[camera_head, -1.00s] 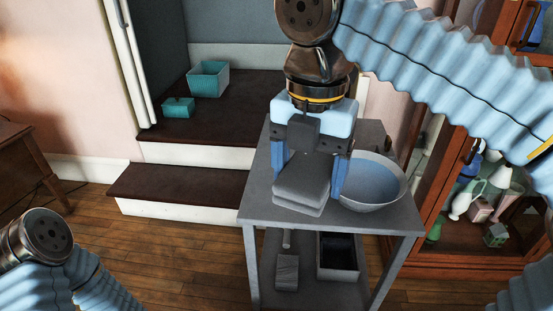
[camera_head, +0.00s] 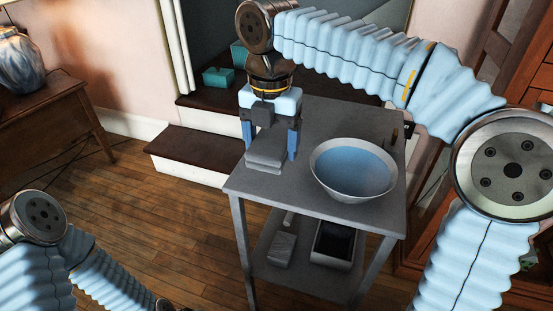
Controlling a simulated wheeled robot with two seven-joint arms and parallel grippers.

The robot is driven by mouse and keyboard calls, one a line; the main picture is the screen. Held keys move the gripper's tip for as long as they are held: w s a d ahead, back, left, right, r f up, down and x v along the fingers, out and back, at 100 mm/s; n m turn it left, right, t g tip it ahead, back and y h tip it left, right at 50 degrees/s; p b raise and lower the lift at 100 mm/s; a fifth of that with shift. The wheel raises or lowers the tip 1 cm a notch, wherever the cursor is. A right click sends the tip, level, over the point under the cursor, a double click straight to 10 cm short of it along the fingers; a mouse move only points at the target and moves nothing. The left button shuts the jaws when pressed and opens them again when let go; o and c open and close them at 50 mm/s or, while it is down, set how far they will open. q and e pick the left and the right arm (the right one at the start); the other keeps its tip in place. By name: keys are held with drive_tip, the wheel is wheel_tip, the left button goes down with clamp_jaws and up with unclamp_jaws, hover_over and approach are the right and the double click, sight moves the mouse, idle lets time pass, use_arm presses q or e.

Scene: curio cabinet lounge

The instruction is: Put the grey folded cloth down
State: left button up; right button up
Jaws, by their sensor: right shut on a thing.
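The grey folded cloth (camera_head: 265,153) is a flat, layered block at the left part of the grey cart's top (camera_head: 322,122). My right gripper (camera_head: 270,148) points down over it, one blue finger on each side, and is shut on it. I cannot tell whether the cloth's underside touches the cart top or hangs just above it. My left arm comes in at the lower left, and its gripper is not in view.
A wide bowl (camera_head: 354,168), blue inside, stands on the cart right of the cloth. The lower shelf holds a grey block (camera_head: 282,249) and a dark-lined box (camera_head: 336,245). Dark steps (camera_head: 196,148) rise behind left. A cabinet (camera_head: 535,65) stands right.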

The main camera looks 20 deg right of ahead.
sight(277, 132)
drive_tip(key=shift+w+d+f, duration=0.35)
drive_tip(key=shift+w+f, duration=0.15)
drive_tip(key=shift+f, duration=0.25)
drive_tip(key=f, duration=0.1)
drive_tip(key=w+f, duration=0.1)
drive_tip(key=f, duration=0.1)
drive_tip(key=d+f, duration=0.1)
drive_tip(key=shift+w+f+b, duration=0.15)
drive_tip(key=shift+f+b, duration=0.2)
drive_tip(key=shift+b, duration=0.05)
drive_tip(key=shift+f, duration=0.15)
drive_tip(key=shift+f, duration=0.15)
drive_tip(key=o, duration=1)
wheel_tip(277, 132, up, 12)
drive_tip(key=p, duration=0.3)
